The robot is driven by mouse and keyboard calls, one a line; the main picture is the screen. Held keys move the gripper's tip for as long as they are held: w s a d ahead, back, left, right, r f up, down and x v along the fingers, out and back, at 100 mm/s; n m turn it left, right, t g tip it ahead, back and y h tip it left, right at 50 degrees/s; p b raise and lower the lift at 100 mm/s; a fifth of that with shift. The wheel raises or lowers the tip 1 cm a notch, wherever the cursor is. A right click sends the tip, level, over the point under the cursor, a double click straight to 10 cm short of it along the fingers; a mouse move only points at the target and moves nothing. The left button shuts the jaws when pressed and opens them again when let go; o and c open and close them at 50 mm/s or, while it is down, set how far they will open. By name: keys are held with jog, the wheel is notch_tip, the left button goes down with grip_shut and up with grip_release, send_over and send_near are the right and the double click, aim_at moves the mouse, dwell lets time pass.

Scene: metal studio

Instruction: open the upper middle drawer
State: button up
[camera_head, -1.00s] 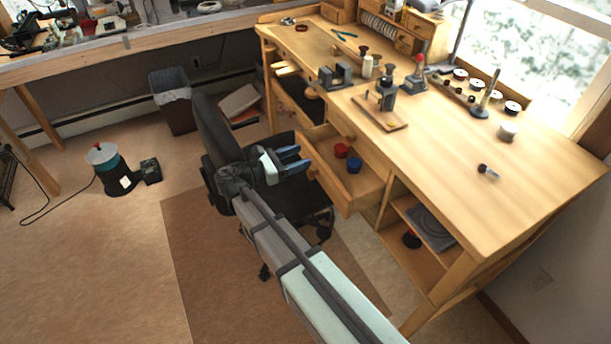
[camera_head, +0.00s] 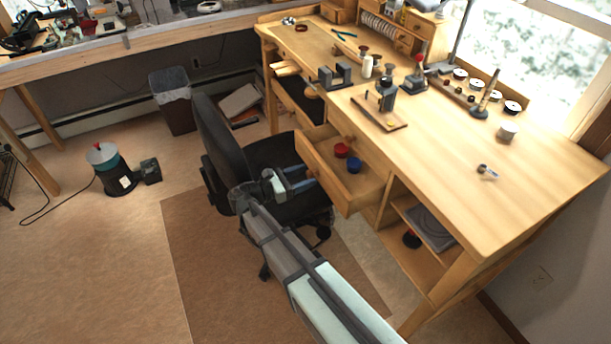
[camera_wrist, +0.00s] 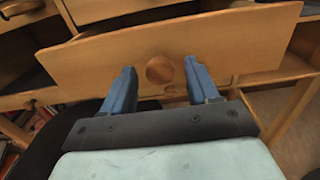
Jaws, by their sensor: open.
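A wooden drawer (camera_head: 325,180) in the middle of the desk stands pulled out, with red and blue round items inside. I cannot tell for certain which one is the upper middle drawer. My gripper (camera_head: 312,180) is open and empty at the pulled-out drawer's front. In the wrist view, a drawer front (camera_wrist: 240,52) with a round wooden knob (camera_wrist: 160,70) faces me. My two blue fingers (camera_wrist: 161,75) stand on either side of the knob, apart from it. Their depth over the knob is unclear.
A black office chair (camera_head: 222,135) stands close beside my gripper, left of the open drawer. Tools stand on the desktop (camera_head: 540,165). Open shelves (camera_head: 415,240) lie right of the drawer. The floor at the left front is mostly clear.

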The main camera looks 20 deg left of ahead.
jog(key=shift+w+d, duration=0.35)
jog(key=shift+w, duration=0.05)
grip_shut()
dwell(0.4)
